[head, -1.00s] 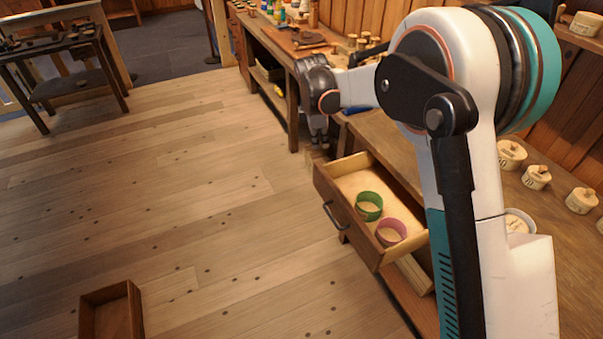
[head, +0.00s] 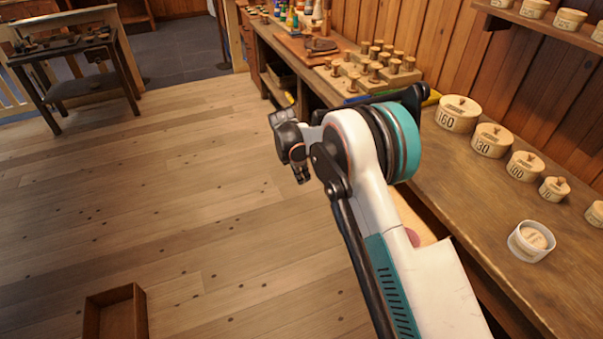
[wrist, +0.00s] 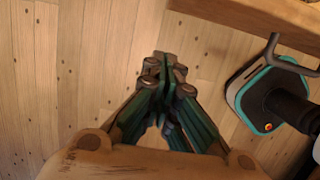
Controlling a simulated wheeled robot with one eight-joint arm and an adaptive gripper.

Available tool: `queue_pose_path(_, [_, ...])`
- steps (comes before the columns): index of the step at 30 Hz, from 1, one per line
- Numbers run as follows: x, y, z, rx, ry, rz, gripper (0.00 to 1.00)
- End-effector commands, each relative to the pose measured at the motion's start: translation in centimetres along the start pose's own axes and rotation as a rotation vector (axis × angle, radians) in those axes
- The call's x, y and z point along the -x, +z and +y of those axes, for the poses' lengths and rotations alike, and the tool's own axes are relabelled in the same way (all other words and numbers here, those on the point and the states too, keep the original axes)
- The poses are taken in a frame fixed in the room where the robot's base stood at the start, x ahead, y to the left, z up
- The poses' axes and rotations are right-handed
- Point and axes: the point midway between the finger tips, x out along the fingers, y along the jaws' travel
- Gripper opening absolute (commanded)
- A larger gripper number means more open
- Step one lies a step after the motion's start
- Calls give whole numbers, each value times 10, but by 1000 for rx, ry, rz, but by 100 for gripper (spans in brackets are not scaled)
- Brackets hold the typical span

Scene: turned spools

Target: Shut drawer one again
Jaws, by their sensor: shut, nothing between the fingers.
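Drawer one (head: 426,228) is mostly hidden behind my arm in the head view. A pale strip of its inside shows at the arm's right edge, with a bit of the pink ring (head: 412,237) in it. Its front and handle are hidden, so how far out it stands cannot be told. My gripper (head: 302,176) hangs over open floor, left of the bench and apart from it. In the wrist view the fingers (wrist: 168,72) are together and empty, with floorboards below them.
The workbench (head: 468,208) runs along the right wall with lidded tubs and a white bowl (head: 531,241) on it. A wooden edge (wrist: 255,12) crosses the wrist view's top right. An open wooden box (head: 115,315) lies on the floor at lower left. The middle floor is clear.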

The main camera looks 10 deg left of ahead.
Motion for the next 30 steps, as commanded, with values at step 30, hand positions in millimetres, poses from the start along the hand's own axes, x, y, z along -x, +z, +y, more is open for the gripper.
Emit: queue_pose_path(30, [-63, 42, -2, -2, 1, 0, 0])
